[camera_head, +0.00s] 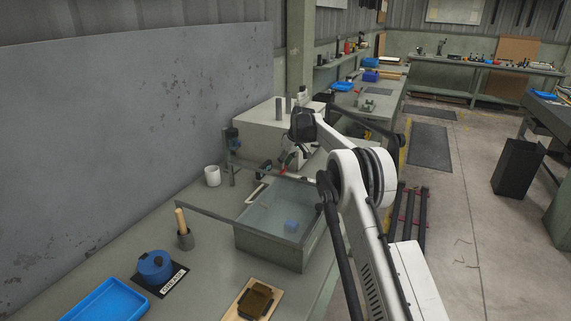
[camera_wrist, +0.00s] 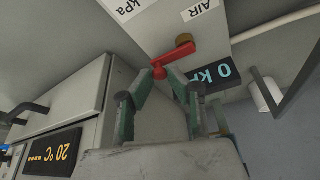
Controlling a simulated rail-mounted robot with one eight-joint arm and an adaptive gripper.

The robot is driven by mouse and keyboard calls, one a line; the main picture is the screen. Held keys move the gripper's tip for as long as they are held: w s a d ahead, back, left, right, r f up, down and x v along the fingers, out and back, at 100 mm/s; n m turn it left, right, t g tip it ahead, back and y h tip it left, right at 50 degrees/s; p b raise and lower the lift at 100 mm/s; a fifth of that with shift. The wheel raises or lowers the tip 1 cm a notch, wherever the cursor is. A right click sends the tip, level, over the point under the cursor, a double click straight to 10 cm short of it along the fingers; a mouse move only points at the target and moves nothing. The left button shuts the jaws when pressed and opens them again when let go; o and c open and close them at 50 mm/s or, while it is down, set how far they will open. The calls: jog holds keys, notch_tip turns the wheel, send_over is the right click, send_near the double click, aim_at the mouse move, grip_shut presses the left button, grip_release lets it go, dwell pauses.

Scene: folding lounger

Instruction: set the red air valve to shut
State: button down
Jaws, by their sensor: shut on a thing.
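The red air valve (camera_wrist: 173,56) shows in the wrist view as a red lever on a brass fitting, under a label reading AIR. It sits on a light box face beside a display (camera_wrist: 212,77) reading 0 kPa. My gripper (camera_wrist: 165,78) is shut on the lever's lower end, with its green fingers on either side of it. In the head view my gripper is mostly hidden behind my arm near the light cabinet (camera_head: 257,125). A bit of red (camera_head: 283,169) shows there, too small to make out.
A grey cabinet (camera_wrist: 60,95) with a 20 °C display stands at the left in the wrist view. A clear-walled tank (camera_head: 270,248) with a blue block inside stands in front on the bench. A white cup (camera_head: 212,176) and a blue tray (camera_head: 108,301) are to the left.

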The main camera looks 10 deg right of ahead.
jog(key=c, duration=1.7)
grip_release()
jog(key=shift+o, duration=0.2)
jog(key=v, duration=1.2)
jog(key=shift+w, duration=0.1)
